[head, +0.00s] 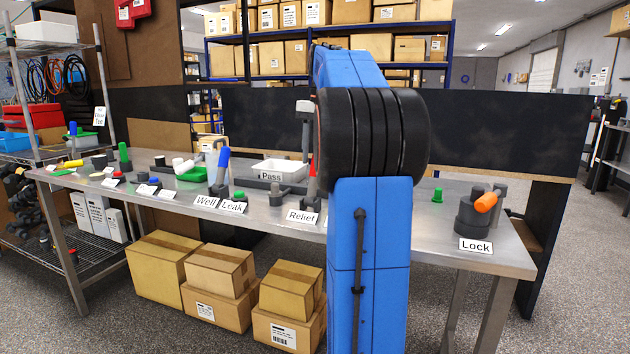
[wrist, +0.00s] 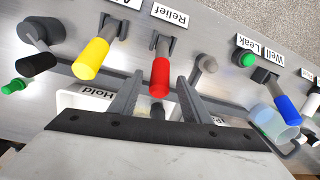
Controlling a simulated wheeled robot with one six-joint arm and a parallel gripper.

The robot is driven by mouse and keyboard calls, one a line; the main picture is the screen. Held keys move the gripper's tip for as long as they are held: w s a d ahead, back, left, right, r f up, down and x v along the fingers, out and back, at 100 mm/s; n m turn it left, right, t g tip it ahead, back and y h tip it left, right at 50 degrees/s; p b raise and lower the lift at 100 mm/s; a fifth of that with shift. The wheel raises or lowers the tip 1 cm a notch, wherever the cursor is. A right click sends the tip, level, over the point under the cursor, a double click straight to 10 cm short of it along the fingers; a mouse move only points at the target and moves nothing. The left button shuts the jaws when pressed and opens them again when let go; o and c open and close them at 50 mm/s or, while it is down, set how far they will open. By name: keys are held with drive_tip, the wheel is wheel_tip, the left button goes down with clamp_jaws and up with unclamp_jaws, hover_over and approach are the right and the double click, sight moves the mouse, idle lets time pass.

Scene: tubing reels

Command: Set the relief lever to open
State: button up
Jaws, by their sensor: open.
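The relief lever (wrist: 160,76) has a red handle on a dark grey bracket beside the "Relief" label (wrist: 169,14) in the wrist view. In the head view only a sliver of red shows above the "Relief" label (head: 303,216); my blue arm hides the rest. My gripper (wrist: 160,78) is open, with its two grey fingers on either side of the red handle in the wrist picture. I cannot tell whether they touch it or how far above it they are. No open or closed mark is readable by the lever.
A yellow lever (wrist: 92,58) stands beside the red one. A blue lever (wrist: 287,109) and green button (wrist: 247,60) are by the "Well" and "Leak" labels. White "Hold" (wrist: 70,100) and "Pass" (head: 280,168) trays lie near. An orange-handled lock (head: 486,202) stands at the bench's right end.

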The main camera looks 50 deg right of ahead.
sight(314, 180)
drive_tip(key=f, duration=0.7)
drive_tip(key=shift+w+a+f, duration=0.15)
drive_tip(key=shift+w+f, duration=0.15)
drive_tip(key=shift+f, duration=0.05)
drive_tip(key=shift+c, duration=0.5)
clamp_jaws()
